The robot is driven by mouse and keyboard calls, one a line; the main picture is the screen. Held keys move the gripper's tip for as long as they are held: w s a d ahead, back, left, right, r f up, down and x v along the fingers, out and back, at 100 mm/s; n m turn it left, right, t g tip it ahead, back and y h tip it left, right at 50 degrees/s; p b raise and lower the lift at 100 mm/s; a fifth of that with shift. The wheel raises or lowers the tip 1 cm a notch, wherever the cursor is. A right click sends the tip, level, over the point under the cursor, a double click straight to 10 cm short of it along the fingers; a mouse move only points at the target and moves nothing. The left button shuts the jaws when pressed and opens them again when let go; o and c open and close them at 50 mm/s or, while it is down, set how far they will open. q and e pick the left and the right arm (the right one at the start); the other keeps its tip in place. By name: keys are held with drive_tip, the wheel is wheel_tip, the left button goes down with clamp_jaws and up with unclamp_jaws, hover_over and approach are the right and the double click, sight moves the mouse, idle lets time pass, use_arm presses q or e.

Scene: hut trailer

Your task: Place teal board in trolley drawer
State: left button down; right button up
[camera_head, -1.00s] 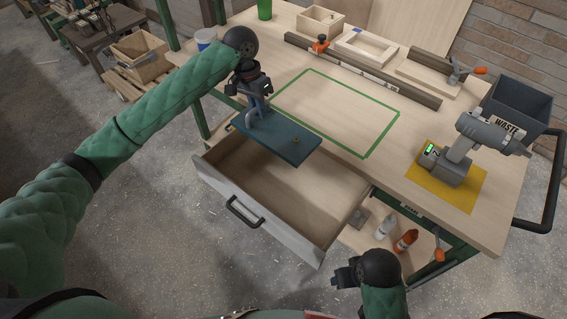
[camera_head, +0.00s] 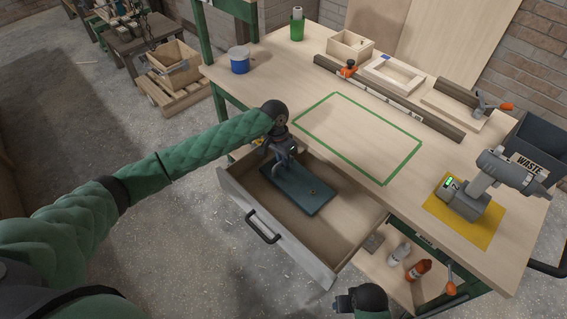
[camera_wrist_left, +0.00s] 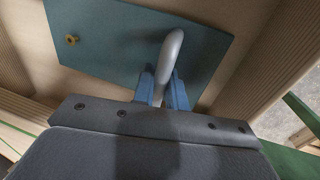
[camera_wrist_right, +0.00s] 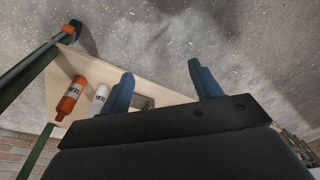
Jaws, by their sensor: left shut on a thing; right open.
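The teal board (camera_head: 298,190) is a flat rectangle with a grey handle and a small brass knob. It is inside the outline of the open trolley drawer (camera_head: 330,232), toward its left end. My left gripper (camera_head: 283,160) is above the board, shut on its grey handle; the left wrist view shows the blue fingers (camera_wrist_left: 163,88) around the handle (camera_wrist_left: 170,50) and wooden drawer walls around the board. Whether the board touches the drawer floor I cannot tell. My right gripper (camera_wrist_right: 160,85) is open and empty, out in front of the trolley's lower shelf.
The bench top has a green taped rectangle (camera_head: 390,178), clear inside. A grey power tool (camera_head: 470,195) stands on a yellow mat (camera_head: 476,233) at the right. A white bottle (camera_head: 399,253) and an orange bottle (camera_head: 418,270) stand on the lower shelf. A blue tub (camera_head: 239,60) is at the back left.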

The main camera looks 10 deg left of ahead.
use_arm(q)
drive_tip(key=shift+x, duration=0.85)
drive_tip(key=c, duration=1.4)
unclamp_jaws()
drive_tip(key=shift+w+a, duration=0.1)
drive_tip(key=shift+a, duration=0.05)
use_arm(e)
drive_tip(key=shift+f, duration=0.75)
use_arm(q)
drive_tip(key=shift+r, duration=0.1)
drive_tip(key=shift+w+r, duration=0.1)
drive_tip(key=shift+r, duration=0.2)
drive_tip(key=b+v, duration=0.2)
drive_tip(key=v, duration=0.9)
use_arm(e)
wheel_tip(320, 180, up, 9)
drive_tip(key=shift+s, duration=0.35)
use_arm(q)
drive_tip(key=shift+r, duration=0.1)
